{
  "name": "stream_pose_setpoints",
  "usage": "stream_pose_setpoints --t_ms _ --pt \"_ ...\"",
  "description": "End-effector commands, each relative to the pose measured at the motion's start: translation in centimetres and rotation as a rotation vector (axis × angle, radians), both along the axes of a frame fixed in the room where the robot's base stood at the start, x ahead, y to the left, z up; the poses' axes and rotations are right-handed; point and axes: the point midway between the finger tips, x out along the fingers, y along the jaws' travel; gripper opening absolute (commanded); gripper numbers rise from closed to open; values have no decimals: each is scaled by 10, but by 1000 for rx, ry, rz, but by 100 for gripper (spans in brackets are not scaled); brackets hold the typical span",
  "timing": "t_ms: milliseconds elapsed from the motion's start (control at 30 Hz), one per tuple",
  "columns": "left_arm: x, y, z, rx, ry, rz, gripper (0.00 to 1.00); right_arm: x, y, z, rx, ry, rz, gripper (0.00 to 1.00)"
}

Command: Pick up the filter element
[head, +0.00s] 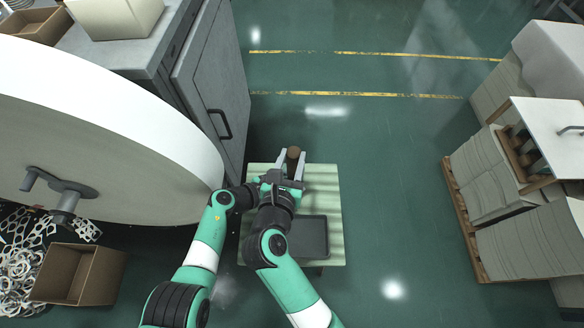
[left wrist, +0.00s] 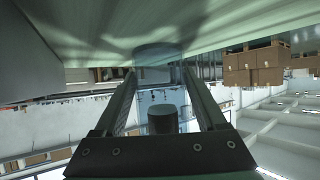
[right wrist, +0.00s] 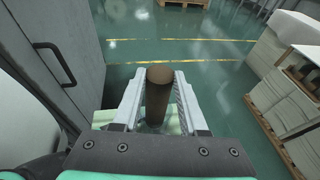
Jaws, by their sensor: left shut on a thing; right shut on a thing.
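The filter element (head: 294,152), a brown upright cylinder, is between the fingers of my right gripper (head: 291,168) above the far edge of the pale green table (head: 327,195). In the right wrist view the filter element (right wrist: 158,92) stands between the two fingers of my right gripper (right wrist: 158,108), which is shut on it. In the left wrist view my left gripper (left wrist: 160,88) is shut on a clear, see-through cylinder (left wrist: 158,56) below the table surface's slanted edge. A dark grey cylinder (left wrist: 162,120) shows inside or behind it. My left gripper is mostly hidden in the head view.
A dark tray (head: 310,237) lies on the near half of the table. A grey cabinet (head: 212,85) and a huge white roll (head: 110,120) stand close on the left. Stacks of sheets (head: 510,215) stand at the right. The floor between is clear.

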Motion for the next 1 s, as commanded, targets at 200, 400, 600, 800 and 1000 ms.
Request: stream_pose_setpoints --t_ms 200,400,600,800,1000 --pt "0 0 -1 1 1 0 42 1 1 70 4 -5 -1 0" --pt "0 0 -1 1 1 0 42 1 0 109 2 -2 0 0" --pt "0 0 -1 1 1 0 42 0 0 118 -1 0 0 0" --pt "0 0 -1 1 1 0 79 0 0 118 -1 0 0 0" --pt "0 0 0 1 1 0 100 0 0 117 -1 0 0 0"
